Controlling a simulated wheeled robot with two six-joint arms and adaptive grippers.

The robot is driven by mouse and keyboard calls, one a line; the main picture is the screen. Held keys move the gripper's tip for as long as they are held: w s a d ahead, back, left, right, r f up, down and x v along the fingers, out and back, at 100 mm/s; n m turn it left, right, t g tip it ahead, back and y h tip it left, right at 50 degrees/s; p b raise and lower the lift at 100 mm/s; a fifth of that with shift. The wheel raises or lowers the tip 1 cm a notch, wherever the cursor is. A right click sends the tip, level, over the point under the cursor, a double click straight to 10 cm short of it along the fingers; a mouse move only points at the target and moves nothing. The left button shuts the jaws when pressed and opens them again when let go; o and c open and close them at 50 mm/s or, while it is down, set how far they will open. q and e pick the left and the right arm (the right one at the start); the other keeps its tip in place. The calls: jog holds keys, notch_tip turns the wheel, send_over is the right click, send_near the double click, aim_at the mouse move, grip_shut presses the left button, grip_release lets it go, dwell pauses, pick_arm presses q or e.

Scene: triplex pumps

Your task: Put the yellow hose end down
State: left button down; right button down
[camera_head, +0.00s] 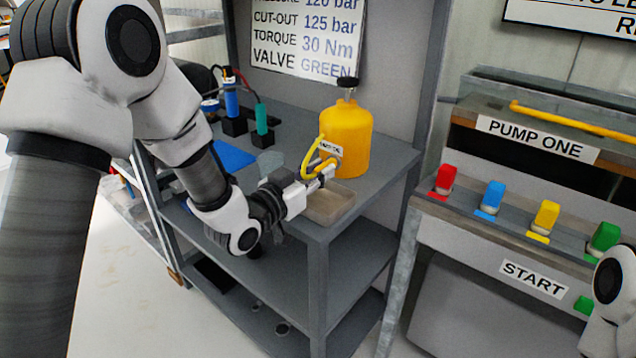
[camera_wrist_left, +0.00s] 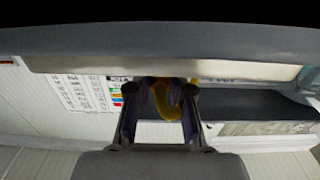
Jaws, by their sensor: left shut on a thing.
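The yellow hose (camera_head: 308,160) curves in a loop in front of the yellow jug (camera_head: 347,135) on the grey shelf unit's top. My left gripper (camera_head: 318,178) is shut on the hose end, just above a shallow tray (camera_head: 345,197) at the shelf's front corner. In the left wrist view the yellow hose (camera_wrist_left: 165,100) shows between the two dark fingers of my left gripper (camera_wrist_left: 160,112). The exact grip point is small and partly hidden. My right gripper is out of view; only part of that arm shows at the right edge.
Blue and green tools (camera_head: 261,120) stand in dark holders at the back left of the shelf top (camera_head: 285,145). A blue mat lies near them. The pump bench (camera_head: 470,225) stands to the right, with several coloured valve handles. A narrow gap separates shelf and bench.

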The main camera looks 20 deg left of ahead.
aim_at(318, 201)
pick_arm(q)
notch_tip(318, 201, down, 2)
jog(key=shift+w+f, duration=0.1)
jog(key=shift+w, duration=0.05)
jog(key=shift+f+b, duration=0.55)
jog(key=c, duration=1)
grip_release()
jog(key=shift+c, duration=0.2)
